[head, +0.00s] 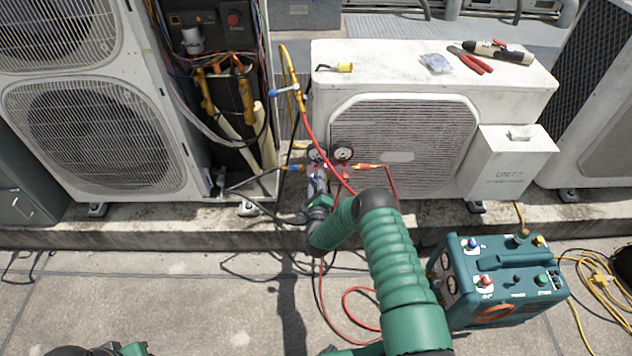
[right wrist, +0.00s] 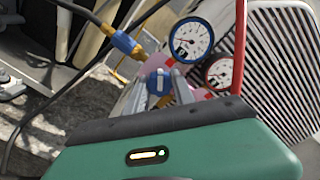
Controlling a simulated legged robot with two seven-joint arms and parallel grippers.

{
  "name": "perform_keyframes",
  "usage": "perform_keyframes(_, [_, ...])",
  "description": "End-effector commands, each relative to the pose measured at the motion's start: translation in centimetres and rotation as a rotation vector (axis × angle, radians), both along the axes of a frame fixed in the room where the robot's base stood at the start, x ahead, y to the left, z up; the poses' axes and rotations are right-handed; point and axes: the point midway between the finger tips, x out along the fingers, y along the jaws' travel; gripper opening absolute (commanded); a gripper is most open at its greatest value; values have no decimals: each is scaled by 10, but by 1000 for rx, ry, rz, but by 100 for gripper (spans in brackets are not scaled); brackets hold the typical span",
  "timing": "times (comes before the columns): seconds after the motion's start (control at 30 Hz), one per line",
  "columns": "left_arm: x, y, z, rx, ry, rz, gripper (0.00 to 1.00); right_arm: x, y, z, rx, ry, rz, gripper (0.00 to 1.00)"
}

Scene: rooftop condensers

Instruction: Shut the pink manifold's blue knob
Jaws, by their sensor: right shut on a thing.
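The pink manifold (right wrist: 201,94) hangs in front of the white condenser's left side, mostly hidden behind my right gripper. Its two round gauges (right wrist: 191,40) show above and to the right of the blue knob. The blue knob (right wrist: 157,84) sits between the metal fingers in the right wrist view. My right gripper (head: 318,180) is shut on the blue knob. In the head view the gripper and arm hide the knob. My left gripper is not in view; only a bit of my left arm shows at the lower left edge.
A red hose (head: 316,140) passes close by the manifold, and a blue hose fitting (right wrist: 126,44) sits at its left. A teal recovery machine (head: 500,280) stands on the paving at right. Pliers (head: 470,62) lie on the condenser top (head: 390,75). An open unit with wires stands at left.

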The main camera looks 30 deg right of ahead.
Motion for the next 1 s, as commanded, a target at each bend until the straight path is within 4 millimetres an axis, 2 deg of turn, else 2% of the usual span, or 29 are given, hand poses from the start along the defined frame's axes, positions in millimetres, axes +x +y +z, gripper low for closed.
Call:
perform_keyframes(0.03, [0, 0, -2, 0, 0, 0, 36, -2, -1, -5, 42, -16, -2, 0])
perform_keyframes(0.5, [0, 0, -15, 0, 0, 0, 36, -2, 0, -7, 392, -229, -3, 0])
perform_keyframes(1.0, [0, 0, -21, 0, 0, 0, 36, -1, 2, -6, 558, -327, -2, 0])
